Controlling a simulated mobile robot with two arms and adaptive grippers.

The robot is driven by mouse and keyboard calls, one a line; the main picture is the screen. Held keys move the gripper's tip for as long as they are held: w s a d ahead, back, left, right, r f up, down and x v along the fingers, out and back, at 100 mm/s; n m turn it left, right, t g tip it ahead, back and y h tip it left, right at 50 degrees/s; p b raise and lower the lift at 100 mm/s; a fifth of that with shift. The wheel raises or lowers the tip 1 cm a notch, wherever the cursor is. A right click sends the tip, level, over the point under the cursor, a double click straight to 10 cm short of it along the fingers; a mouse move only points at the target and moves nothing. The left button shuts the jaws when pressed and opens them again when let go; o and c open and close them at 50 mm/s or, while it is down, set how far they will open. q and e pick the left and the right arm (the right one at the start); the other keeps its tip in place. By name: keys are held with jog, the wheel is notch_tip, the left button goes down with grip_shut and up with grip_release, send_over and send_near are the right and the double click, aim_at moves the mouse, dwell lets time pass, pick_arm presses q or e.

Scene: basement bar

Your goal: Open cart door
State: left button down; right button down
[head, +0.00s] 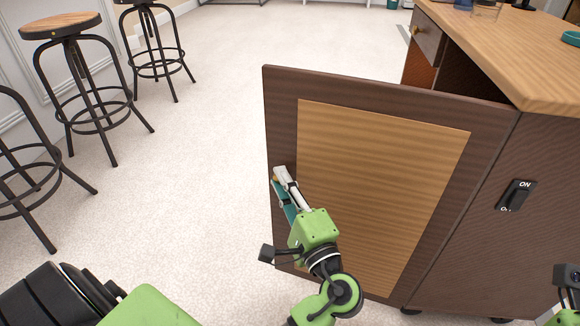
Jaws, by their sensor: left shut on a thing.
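The cart door (380,180) is a dark brown panel with a lighter wood inset. It stands open, swung out from the wooden cart (535,155), with its free edge at the left and a dark gap into the cart behind its top. My left gripper (283,185) is shut on the door near its free left edge, about mid-height. The fingers hide whatever part they hold, so I cannot tell whether it is a handle or the edge. Only a piece of my right arm shows in the bottom right corner; its fingers are out of the picture.
The cart has a light wood top (500,45), a drawer with a knob (427,38), and an ON switch (517,195) on its side. Several bar stools (75,80) stand at the left. The pale floor (205,150) left of the door is clear.

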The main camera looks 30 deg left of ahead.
pick_arm(q)
jog(key=shift+s+d+g, duration=0.25)
jog(key=shift+s+g, duration=0.05)
jog(key=shift+s, duration=0.2)
jog(key=shift+f, duration=0.1)
jog(key=c, duration=1.9)
grip_release()
jog(key=v, duration=0.7)
jog(key=shift+d, duration=0.25)
jog(key=shift+f, duration=0.1)
